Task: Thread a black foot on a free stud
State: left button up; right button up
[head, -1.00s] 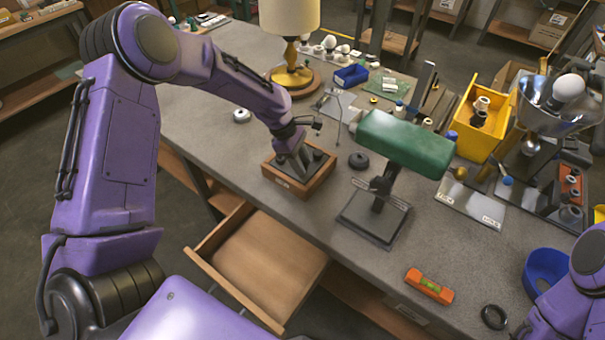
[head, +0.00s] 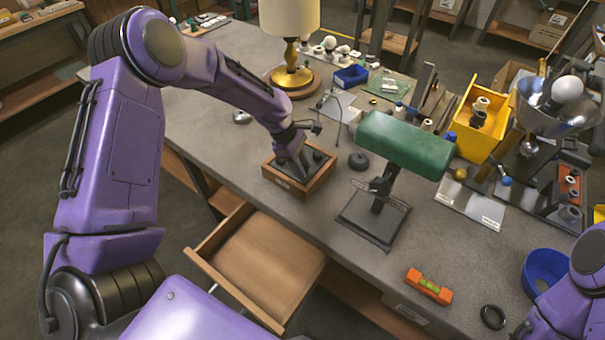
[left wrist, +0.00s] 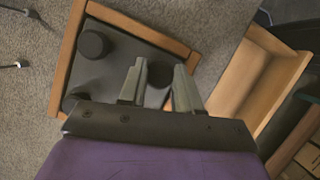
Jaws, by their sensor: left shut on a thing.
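A wooden-sided box (head: 288,189) with a dark top plate stands near the table's front edge, and fills much of the left wrist view (left wrist: 66,62). On its plate, the left wrist view shows a black foot (left wrist: 94,43) near one corner and another black round piece (left wrist: 78,97) partly hidden by my gripper body. My left gripper (left wrist: 160,82) points down over the plate, its jaws shut on a black foot (left wrist: 160,70) between the fingertips. Any stud under it is hidden. In the head view my left gripper (head: 292,158) is low at the box. My right gripper is out of frame.
An open drawer (head: 262,262) juts out below the box. A green-shaded lamp (head: 405,145) stands right of it, with a dark round piece (head: 358,160) between. An orange level (head: 429,286), black ring (head: 493,316) and blue bowl (head: 545,275) lie front right.

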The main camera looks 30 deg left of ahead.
pick_arm(q)
jog(key=shift+f, duration=0.15)
dwell(0.4)
jog(key=o, duration=0.3)
grip_shut()
jog(key=shift+s, duration=0.1)
jog(key=shift+s+f+p, duration=0.2)
jog(key=shift+p, duration=0.35)
jog(key=m+g, duration=0.1)
jog(key=m, duration=0.1)
jog(key=shift+w+m+p, duration=0.1)
jog(key=shift+m+p, duration=0.3)
jog(key=shift+m+g, duration=0.6)
jog(key=shift+m, duration=0.6)
jog(key=shift+m+g, duration=0.3)
jog(key=shift+m, duration=0.6)
